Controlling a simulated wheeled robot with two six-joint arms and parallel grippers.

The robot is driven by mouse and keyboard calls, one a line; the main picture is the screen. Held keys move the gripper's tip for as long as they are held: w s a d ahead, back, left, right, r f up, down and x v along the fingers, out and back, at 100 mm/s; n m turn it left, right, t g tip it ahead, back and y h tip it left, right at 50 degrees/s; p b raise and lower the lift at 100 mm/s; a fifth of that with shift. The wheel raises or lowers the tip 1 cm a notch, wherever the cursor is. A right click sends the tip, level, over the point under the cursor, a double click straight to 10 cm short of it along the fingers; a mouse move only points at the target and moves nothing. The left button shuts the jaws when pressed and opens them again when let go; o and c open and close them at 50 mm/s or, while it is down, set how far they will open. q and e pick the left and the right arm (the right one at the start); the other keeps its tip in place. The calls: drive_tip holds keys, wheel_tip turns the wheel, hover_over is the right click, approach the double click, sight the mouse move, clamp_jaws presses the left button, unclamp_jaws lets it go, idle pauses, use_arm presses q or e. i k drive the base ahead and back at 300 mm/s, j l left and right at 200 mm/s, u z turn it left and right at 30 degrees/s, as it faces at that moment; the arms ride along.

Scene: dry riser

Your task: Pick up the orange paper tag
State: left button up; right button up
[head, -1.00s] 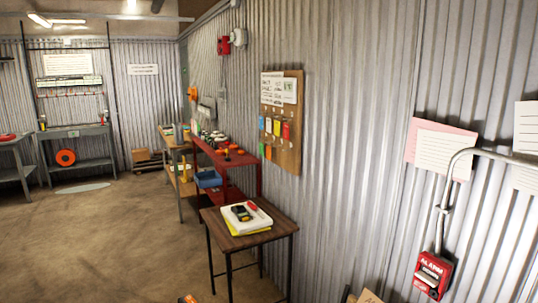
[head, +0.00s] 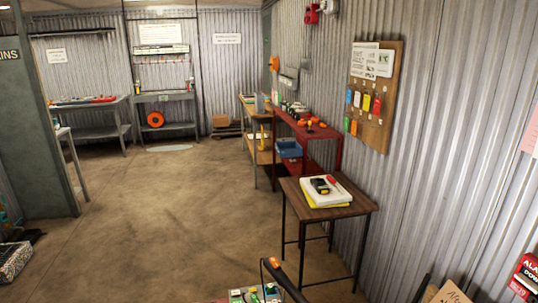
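A small orange paper tag (head: 354,128) hangs at the lower left of the brown pegboard (head: 384,128) on the corrugated wall at the right. A green tag (head: 347,124) hangs just left of it. Above them is a row of blue (head: 348,97), yellow (head: 366,103) and red (head: 377,107) tags. The tags are small, and their hooks are hard to make out. Neither of my grippers is in view.
A small wooden table (head: 350,209) with a white and yellow stack on it stands below the board. A red shelf (head: 315,134) is behind it. Open floor (head: 165,220) lies left.

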sight(354, 126)
drive_tip(key=i+j+u, duration=0.35)
drive_tip(key=j, duration=0.35)
drive_tip(key=i+j+u, duration=0.35)
drive_tip(key=j, duration=0.25)
drive_tip(key=i+j+u, duration=0.35)
drive_tip(key=i+z, duration=0.1)
drive_tip(key=i, duration=0.35)
drive_tip(key=i+j+z, duration=0.15)
drive_tip(key=i, duration=0.3)
drive_tip(key=i+j+z, duration=0.1)
drive_tip(key=i, duration=0.35)
drive_tip(key=i+j+z, duration=0.1)
drive_tip(key=i+j, duration=0.2)
drive_tip(key=i, duration=0.15)
drive_tip(key=i+l+z, duration=0.1)
drive_tip(key=i+z, duration=0.3)
drive_tip(key=i, duration=0.15)
drive_tip(key=i+z, duration=0.4)
drive_tip(key=i, duration=0.15)
drive_tip(key=i+j+z, duration=0.4)
drive_tip(key=i+l+z, duration=0.15)
drive_tip(key=z, duration=0.3)
drive_tip(key=i+z, duration=0.65)
drive_tip(key=z, duration=0.3)
drive_tip(key=i+j+z, duration=0.25)
drive_tip(key=z, duration=0.2)
